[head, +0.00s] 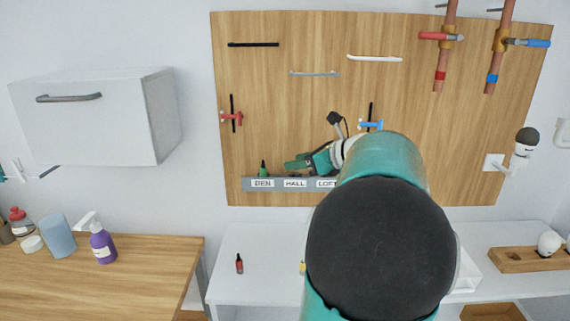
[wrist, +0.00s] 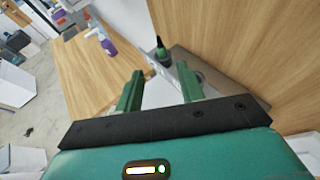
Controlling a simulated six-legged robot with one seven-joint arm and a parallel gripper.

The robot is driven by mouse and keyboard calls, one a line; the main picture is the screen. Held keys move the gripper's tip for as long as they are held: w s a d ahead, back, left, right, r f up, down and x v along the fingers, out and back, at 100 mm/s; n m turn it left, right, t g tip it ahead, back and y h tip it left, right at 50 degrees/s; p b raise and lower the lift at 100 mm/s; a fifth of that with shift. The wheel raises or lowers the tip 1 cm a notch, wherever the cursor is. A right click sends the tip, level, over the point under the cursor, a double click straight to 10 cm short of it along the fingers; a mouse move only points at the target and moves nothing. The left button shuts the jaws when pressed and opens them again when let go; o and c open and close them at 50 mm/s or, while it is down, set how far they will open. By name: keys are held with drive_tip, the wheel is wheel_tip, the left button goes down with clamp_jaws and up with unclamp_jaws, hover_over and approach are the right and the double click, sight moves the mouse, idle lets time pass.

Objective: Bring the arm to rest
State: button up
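My gripper (head: 296,164) is out at the end of my arm, in front of the wooden board and just above the grey labelled ledge (head: 249,185). In the wrist view my gripper (wrist: 158,82) has its two green fingers apart, with nothing held between them. A small green item with a dark pointed top (head: 263,169) stands upright on the ledge by the DEN label, left of my gripper. It also shows in the wrist view (wrist: 162,50), beyond the fingertips and apart from them. My arm hides part of the ledge right of the LOFT label.
The wooden board (head: 300,110) carries bar handles, red and blue valves and copper pipes (head: 445,60). A white cabinet (head: 100,118) hangs at left. Below are a wooden counter (head: 150,260) with a purple bottle (head: 102,244) and a white table (head: 265,240) with a small red item (head: 239,264).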

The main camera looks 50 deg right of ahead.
drive_tip(key=shift+s+r, duration=0.2)
drive_tip(key=shift+s, duration=0.3)
idle(0.4)
